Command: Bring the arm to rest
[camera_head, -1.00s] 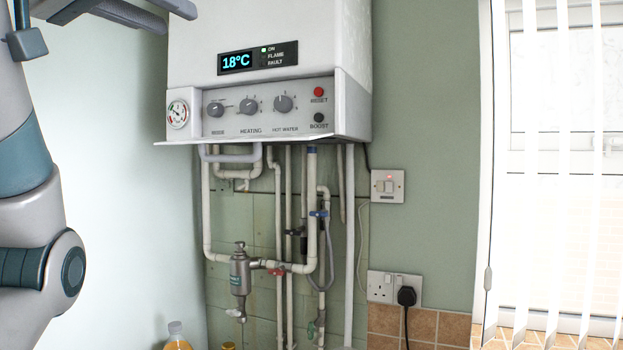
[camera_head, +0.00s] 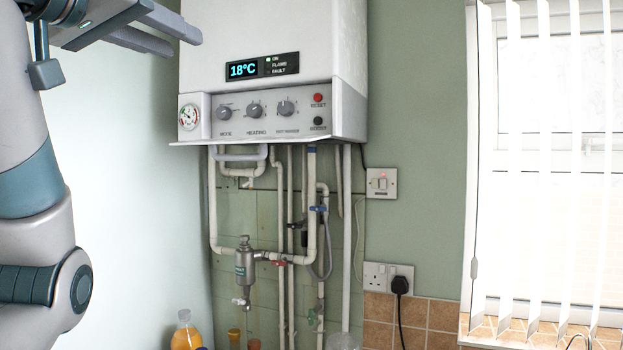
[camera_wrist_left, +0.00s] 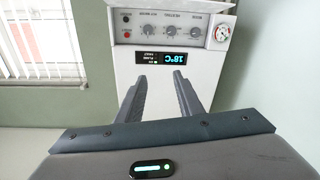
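My left arm (camera_head: 35,200) comes in from the left, upright, with its wrist at the top left of the head view. My left gripper (camera_head: 180,40) is raised at the upper left corner of the white boiler (camera_head: 290,40), as seen in the head view. In the left wrist view its two dark fingers (camera_wrist_left: 161,77) stand apart with nothing between them. The boiler shows upside down beyond them, its display reading 18°C. Whether the fingertips are clear of the boiler is hard to tell, but no contact shows. My right gripper is out of view.
Pipes with a grey filter (camera_head: 245,262) hang below the boiler. A switch (camera_head: 381,183) and a double socket with a black plug (camera_head: 400,284) are on the green wall. A bottle of orange liquid (camera_head: 186,333) stands low. A window with blinds (camera_head: 545,160) is at right.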

